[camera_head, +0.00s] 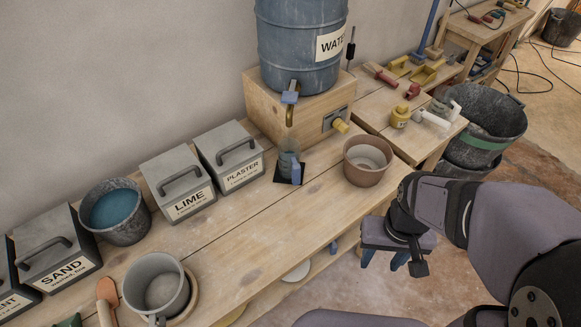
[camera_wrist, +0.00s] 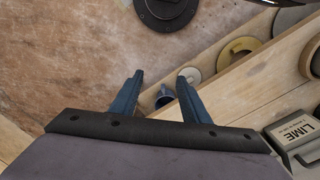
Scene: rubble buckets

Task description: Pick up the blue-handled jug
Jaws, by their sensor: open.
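The blue-handled jug (camera_head: 289,160) stands upright under the tap of the water barrel, on a small dark mat on the bench. It looks clear, with its blue handle towards the front. My gripper (camera_head: 382,262) hangs beyond the bench's front edge, to the right of and below the jug, well apart from it. In the wrist view my gripper (camera_wrist: 158,82) is open, with its two blue fingers apart and nothing between them. I cannot make out the jug in the wrist view.
A brown pot (camera_head: 367,160) stands between the jug and my arm. The plaster box (camera_head: 228,155) and lime box (camera_head: 178,183) are left of the jug. The water barrel (camera_head: 300,45) stands on a wooden block (camera_head: 262,100) behind. A grey mug (camera_head: 157,286) is front left. A blue item (camera_wrist: 164,97) lies low under the bench.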

